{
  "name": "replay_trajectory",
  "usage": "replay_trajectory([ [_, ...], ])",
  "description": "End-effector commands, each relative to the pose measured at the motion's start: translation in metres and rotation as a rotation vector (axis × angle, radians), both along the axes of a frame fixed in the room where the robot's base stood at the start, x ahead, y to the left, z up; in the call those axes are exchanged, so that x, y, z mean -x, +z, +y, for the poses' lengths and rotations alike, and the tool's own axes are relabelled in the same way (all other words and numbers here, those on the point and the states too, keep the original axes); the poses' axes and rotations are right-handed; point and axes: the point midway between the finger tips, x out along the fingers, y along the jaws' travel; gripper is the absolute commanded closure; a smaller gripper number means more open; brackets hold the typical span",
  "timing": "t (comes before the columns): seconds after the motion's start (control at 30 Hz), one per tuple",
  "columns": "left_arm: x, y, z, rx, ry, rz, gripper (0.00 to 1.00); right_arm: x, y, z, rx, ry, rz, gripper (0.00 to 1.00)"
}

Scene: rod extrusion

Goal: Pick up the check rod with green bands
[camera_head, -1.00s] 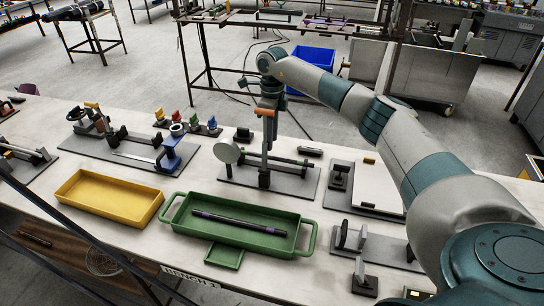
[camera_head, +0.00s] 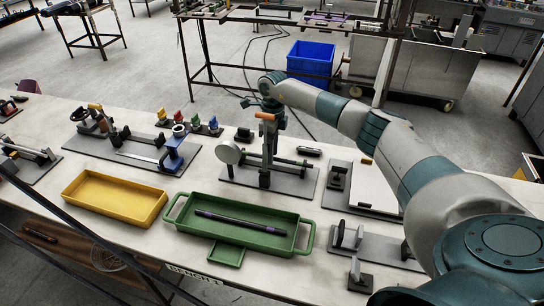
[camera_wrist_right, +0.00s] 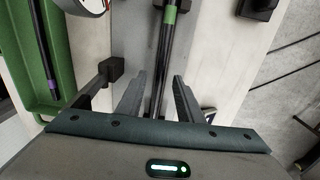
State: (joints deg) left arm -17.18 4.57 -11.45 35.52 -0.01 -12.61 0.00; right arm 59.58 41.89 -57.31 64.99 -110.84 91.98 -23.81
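The check rod with a green band (camera_wrist_right: 170,16) lies along the grey fixture plate in the right wrist view. In the head view this dark rod (camera_head: 286,160) rests across the fixture, and its bands are too small to make out. My right gripper (camera_wrist_right: 158,82) is open, with one finger on each side of the rod; I cannot tell whether either touches it. In the head view the right gripper (camera_head: 272,128) is above the fixture, partly hidden by the orange-topped post (camera_head: 266,116). My left gripper is not in view.
A green tray (camera_head: 176,222) in front of the fixture holds a dark rod with purple bands (camera_head: 240,222). A yellow tray (camera_head: 115,198) is to its left. More fixtures stand at left and right. A round white disc (camera_head: 228,153) stands at the fixture's left end.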

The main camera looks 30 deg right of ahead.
Motion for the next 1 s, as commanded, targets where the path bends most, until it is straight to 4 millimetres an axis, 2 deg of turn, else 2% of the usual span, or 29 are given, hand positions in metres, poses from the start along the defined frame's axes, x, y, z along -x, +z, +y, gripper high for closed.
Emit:
replay_trajectory([
  [0.37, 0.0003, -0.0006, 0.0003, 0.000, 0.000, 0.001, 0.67, 0.0000, -0.0001, -0.0001, 0.000, 0.000, 0.000, 0.67],
  [0.5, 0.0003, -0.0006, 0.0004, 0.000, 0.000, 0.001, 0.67, 0.0000, 0.0000, -0.0001, 0.000, 0.000, 0.000, 1.00],
  [1.0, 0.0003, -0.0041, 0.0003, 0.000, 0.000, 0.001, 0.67, -0.0006, 0.0056, -0.0001, 0.000, 0.000, -0.001, 1.00],
])
